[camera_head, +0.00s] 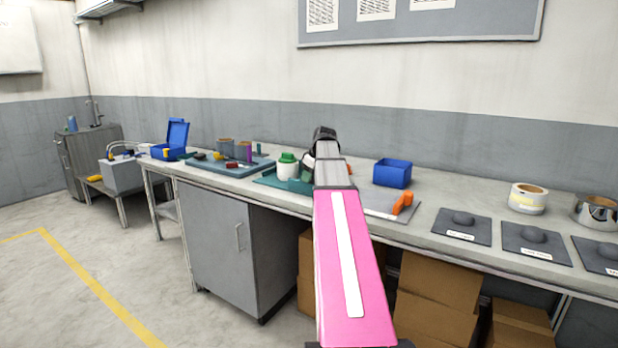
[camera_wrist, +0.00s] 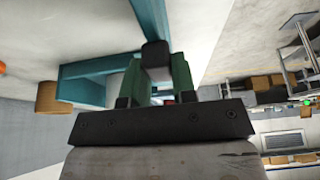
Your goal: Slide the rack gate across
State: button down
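In the wrist view a teal frame (camera_wrist: 88,70), which looks like the rack, stands in front of my gripper (camera_wrist: 157,75). Its two green fingers are apart, one on each side of a small dark block (camera_wrist: 155,53). The block may be the gate's handle; I cannot tell whether the fingers touch it. In the head view my pink arm reaches over the bench and hides most of the rack. A teal piece (camera_head: 293,185) shows left of the arm. The gate itself cannot be made out clearly.
On the bench (camera_head: 445,205), a white jar with a green lid (camera_head: 287,166) stands left of my arm. A blue bin (camera_head: 392,173) and an orange item (camera_head: 402,203) are to its right. Dark labelled pads (camera_head: 462,226), a tape roll (camera_head: 527,198) and a metal ring (camera_head: 595,211) lie farther right.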

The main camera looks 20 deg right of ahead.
jog(key=w+a, duration=0.3)
jog(key=w, duration=0.2)
jog(key=w+a, duration=0.3)
jog(key=w, duration=0.2)
jog(key=w+a, duration=0.4)
jog(key=w, duration=0.1)
jog(key=shift+w, duration=0.15)
jog(key=shift+a, duration=0.1)
jog(key=c, duration=0.9)
grip_release()
jog(key=shift+w, duration=0.1)
jog(key=v, duration=1)
jog(key=shift+s+r, duration=0.2)
jog(key=shift+r, duration=0.15)
